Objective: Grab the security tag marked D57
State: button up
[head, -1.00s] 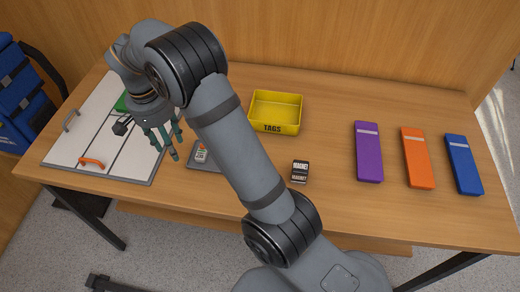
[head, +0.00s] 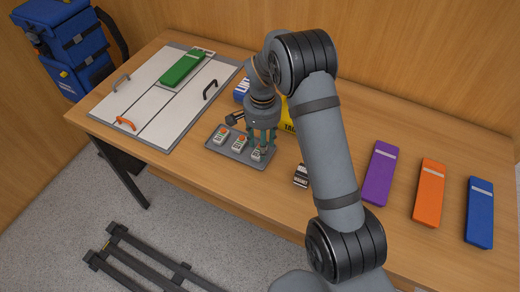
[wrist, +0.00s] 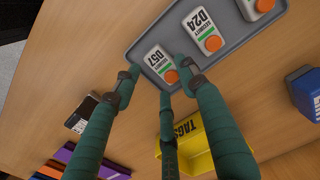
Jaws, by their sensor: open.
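The security tag marked D57 (wrist: 157,62) is white with a green stripe and an orange button. It lies at the end of a grey tray (wrist: 229,49), beside the tag marked D24 (wrist: 203,30). In the head view it is the rightmost tag (head: 256,155) on the tray (head: 214,146). My gripper (wrist: 158,80) is open, with its green fingers spread just above and around the near end of D57. In the head view, my gripper (head: 262,142) hangs over the tray's right end. I cannot tell whether any finger touches the tag.
A third tag (head: 219,133) lies at the tray's left end. A yellow TAGS bin (wrist: 202,150) stands close by. A black-and-white magnet block (head: 300,175) is right of the tray. Purple (head: 380,174), orange (head: 429,193) and blue (head: 480,212) cases lie farther right. A white panelled board (head: 150,100) is left.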

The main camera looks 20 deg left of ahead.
aim_at(259, 152)
notch_tip(259, 152, down, 2)
jog(key=shift+a+f, duration=0.15)
jog(key=shift+f, duration=0.1)
jog(key=c, duration=0.3)
jog(key=c, duration=0.3)
jog(key=shift+r, duration=0.15)
jog(key=shift+c, duration=0.2)
